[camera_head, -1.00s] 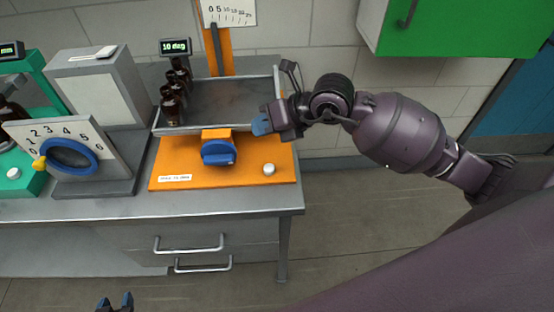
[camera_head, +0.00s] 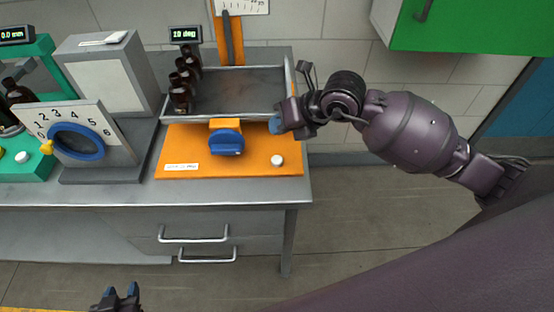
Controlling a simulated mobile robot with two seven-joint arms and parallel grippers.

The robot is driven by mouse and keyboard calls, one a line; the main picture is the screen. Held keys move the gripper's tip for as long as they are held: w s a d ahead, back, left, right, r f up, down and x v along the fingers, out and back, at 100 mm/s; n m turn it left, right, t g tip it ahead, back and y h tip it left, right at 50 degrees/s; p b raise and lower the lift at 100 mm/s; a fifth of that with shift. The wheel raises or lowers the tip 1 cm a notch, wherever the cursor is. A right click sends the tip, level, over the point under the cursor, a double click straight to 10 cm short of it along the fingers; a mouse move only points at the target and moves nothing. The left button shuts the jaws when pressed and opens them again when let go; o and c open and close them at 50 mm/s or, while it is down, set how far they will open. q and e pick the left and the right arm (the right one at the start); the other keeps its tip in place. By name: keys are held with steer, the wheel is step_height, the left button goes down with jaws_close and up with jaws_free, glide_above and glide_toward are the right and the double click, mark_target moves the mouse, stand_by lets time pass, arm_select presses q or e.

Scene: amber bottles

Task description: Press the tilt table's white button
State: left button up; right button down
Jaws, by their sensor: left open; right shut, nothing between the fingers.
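The tilt table has an orange base (camera_head: 250,165) on the bench, with a grey tray (camera_head: 235,95) behind and a blue knob (camera_head: 227,142) at its front. Its white button (camera_head: 277,160) sits near the base's front right corner, uncovered. Several amber bottles (camera_head: 180,95) stand at the tray's left side. A small display (camera_head: 185,34) behind them reads about 10 deg. My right gripper (camera_head: 275,125) is shut and empty, above and behind the button at the tray's front right corner, apart from the button. My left gripper (camera_head: 122,292) is open and empty, low in front of the bench.
A grey device with a numbered dial (camera_head: 76,141) and a green device (camera_head: 30,168) with its own white button (camera_head: 22,157) stand to the left. A green cabinet (camera_head: 470,30) hangs at the upper right. Drawer handles (camera_head: 193,239) project from the bench front.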

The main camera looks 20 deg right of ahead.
steer(key=b, duration=0.4)
glide_above(279, 158)
step_height(279, 158, down, 6)
steer(key=shift+f, duration=0.6)
arm_select(q)
step_height(279, 158, down, 6)
steer(key=s, duration=0.1)
steer(key=shift+s+g, duration=0.15)
steer(key=shift+g, duration=0.15)
steer(key=shift+s+f, duration=0.1)
steer(key=shift+w+r, duration=0.2)
steer(key=shift+w, duration=0.15)
steer(key=shift+s+f, duration=0.2)
steer(key=shift+s, duration=0.1)
arm_select(e)
steer(key=shift+f, duration=0.2)
steer(key=shift+f, duration=0.2)
arm_select(q)
steer(key=shift+w, duration=0.15)
